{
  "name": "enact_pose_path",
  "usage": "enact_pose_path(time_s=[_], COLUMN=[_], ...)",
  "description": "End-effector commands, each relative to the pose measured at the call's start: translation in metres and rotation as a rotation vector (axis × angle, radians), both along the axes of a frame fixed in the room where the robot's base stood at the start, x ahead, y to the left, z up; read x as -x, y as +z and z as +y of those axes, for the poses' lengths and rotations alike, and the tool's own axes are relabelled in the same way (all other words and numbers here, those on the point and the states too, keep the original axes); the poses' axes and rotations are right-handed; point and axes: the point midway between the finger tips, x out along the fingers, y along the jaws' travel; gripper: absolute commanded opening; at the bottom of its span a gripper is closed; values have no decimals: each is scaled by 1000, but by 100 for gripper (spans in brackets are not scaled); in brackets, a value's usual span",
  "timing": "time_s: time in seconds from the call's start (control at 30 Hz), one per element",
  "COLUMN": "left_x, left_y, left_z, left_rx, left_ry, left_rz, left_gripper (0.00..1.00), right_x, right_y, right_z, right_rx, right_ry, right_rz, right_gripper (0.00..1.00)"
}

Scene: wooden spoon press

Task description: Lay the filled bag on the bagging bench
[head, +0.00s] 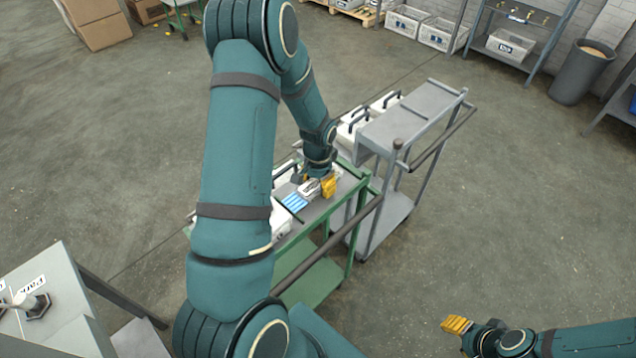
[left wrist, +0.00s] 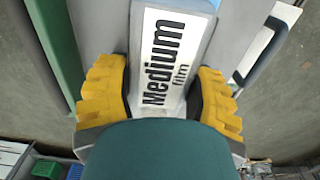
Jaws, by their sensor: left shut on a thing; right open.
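My left gripper (head: 318,187) is low over the top of a green cart (head: 345,186). In the left wrist view its yellow fingers (left wrist: 160,80) are shut on a white piece labelled "Medium film" (left wrist: 172,50). My right gripper (head: 457,324) is open at the lower right, over bare floor and away from the carts. I cannot make out a filled bag or tell which surface is the bagging bench. My left arm hides part of the green cart.
A grey cart (head: 425,105) stands close behind the green one, with white handled containers (head: 352,124) beside its top. A grey machine (head: 62,312) is at lower left. Cardboard boxes (head: 100,25), white bins (head: 405,20) and a dark barrel (head: 580,75) stand far back. Floor is clear right.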

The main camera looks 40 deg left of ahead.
Motion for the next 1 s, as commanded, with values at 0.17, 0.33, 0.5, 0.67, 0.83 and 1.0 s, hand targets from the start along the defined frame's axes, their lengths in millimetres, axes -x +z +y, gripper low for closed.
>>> enact_pose_path(time_s=[0.17, 0.33, 0.5, 0.67, 0.83, 1.0], left_x=[0, 0, 0, 0, -1, -1], left_y=[1, -4, -2, -2, 3, 29], left_z=[0, 0, 0, 0, 0, 1], left_rx=[-1, -1, 0, -1, -1, -1], left_ry=[0, 0, 0, 0, 0, 0], left_rz=[-1, -1, -1, -1, -2, -6], left_gripper=[31, 31, 88, 88, 88, 88], right_x=[0, 0, 0, 0, 0, 0], right_y=[0, -4, -3, -2, 2, 3], right_z=[0, 0, 0, 0, 0, 0], right_rx=[0, 1, 1, 1, 0, -1], right_ry=[0, 0, 0, 0, 0, 0], right_rz=[0, 0, 0, 0, 0, 0], right_gripper=[47, 47, 47, 47, 47, 47])
